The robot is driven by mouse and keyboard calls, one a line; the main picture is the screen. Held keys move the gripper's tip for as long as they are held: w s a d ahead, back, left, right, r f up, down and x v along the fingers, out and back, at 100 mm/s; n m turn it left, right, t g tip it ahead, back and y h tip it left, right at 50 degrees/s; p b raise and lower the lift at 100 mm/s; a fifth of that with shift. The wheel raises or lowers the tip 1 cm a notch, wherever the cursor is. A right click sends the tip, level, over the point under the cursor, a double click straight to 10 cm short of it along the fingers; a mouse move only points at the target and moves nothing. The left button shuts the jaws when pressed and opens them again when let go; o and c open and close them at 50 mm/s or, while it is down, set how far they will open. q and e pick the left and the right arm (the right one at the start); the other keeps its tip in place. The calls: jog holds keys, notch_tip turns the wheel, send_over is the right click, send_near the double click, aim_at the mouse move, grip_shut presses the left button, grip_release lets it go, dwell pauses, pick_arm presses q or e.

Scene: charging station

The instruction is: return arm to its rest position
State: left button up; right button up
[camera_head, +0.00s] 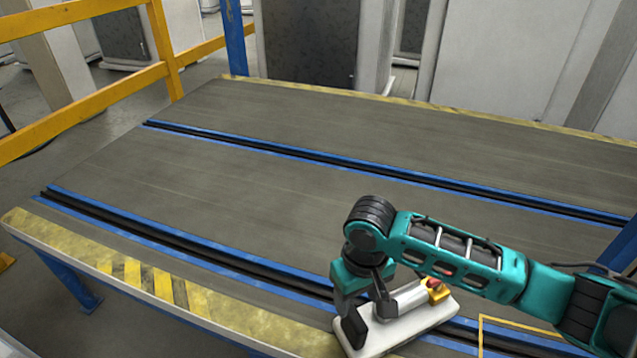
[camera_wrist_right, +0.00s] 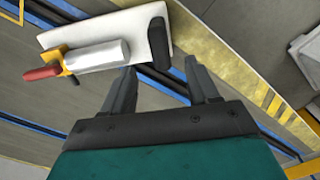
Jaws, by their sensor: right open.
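My right arm (camera_head: 455,255) comes in from the right in the head view, teal and black, bent down at the wrist. My right gripper (camera_head: 366,308) points down near the front edge of the table. It is open and empty; in the right wrist view its two fingers (camera_wrist_right: 160,70) stand apart with nothing between them. A white plate (camera_head: 415,331) with a silver cylinder and a red and yellow end lies beside the fingertips; it also shows in the right wrist view (camera_wrist_right: 105,30). Whether the fingers touch it I cannot tell. My left gripper is not in view.
The grey table (camera_head: 250,190) has blue-edged black grooves and a worn yellow front edge (camera_head: 160,285). Its middle and left are clear. A yellow railing (camera_head: 90,110) stands at the left, a blue post (camera_head: 235,35) behind. Grey cabinets (camera_head: 520,60) stand beyond the back edge.

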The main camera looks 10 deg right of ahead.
jog(key=shift+a, duration=0.1)
jog(key=s+a+f+t+y+p, duration=0.1)
jog(key=a+t+y+p, duration=0.3)
jog(key=a, duration=0.3)
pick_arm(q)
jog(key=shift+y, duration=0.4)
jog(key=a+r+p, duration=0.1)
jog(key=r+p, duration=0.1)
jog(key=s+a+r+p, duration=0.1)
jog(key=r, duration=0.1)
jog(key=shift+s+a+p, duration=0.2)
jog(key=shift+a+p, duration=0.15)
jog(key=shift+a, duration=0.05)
pick_arm(e)
jog(key=t+h, duration=0.2)
jog(key=t, duration=0.5)
send_near(357, 327)
jog(key=shift+w+d+r, duration=0.8)
jog(key=shift+d, duration=0.15)
